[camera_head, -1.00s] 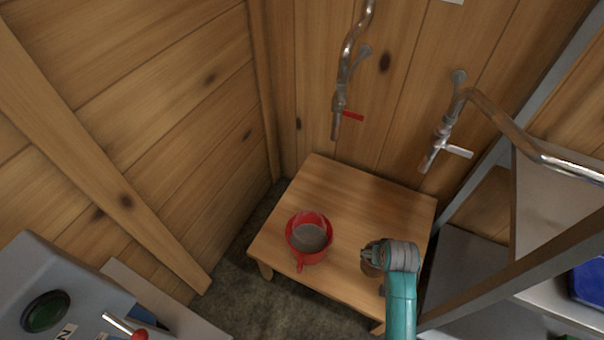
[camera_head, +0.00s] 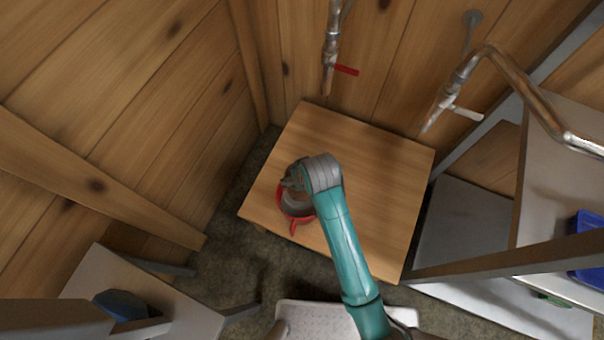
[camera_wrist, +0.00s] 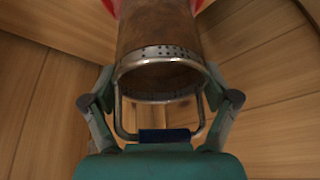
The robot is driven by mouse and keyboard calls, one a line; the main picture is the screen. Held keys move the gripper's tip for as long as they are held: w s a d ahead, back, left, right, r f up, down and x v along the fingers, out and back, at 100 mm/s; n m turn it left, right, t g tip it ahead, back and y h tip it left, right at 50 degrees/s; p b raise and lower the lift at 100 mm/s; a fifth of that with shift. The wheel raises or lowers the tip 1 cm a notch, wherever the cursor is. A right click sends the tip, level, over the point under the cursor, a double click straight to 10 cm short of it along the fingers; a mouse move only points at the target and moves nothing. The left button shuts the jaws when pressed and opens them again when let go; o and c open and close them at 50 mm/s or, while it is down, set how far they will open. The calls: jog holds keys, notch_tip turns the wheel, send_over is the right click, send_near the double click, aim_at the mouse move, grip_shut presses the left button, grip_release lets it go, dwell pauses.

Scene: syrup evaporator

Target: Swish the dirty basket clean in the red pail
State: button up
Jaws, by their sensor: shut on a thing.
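The red pail (camera_head: 281,207) stands near the left edge of the wooden table (camera_head: 370,170), its handle toward the front. My gripper (camera_head: 291,184) is over the pail and hides part of it. In the wrist view my gripper (camera_wrist: 160,112) is shut on the basket (camera_wrist: 160,35), a brown-stained cylinder with a perforated metal rim. A wire handle with a dark blue grip (camera_wrist: 165,135) sits between the fingers. A bit of red pail shows beyond the basket's far end. I cannot tell how far the basket is inside the pail.
Two taps hang over the table's back, one with a red lever (camera_head: 346,70) and one with a white lever (camera_head: 467,113). A metal shelf stands at right with a blue container (camera_head: 590,245). The table's right half is clear. A wooden wall is at left.

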notch_tip(320, 180, down, 20)
dwell(1.7)
dwell(0.4)
jog(key=shift+r, duration=1.7)
dwell(0.9)
jog(key=shift+f, duration=0.1)
dwell(1.6)
jog(key=shift+f, duration=1.65)
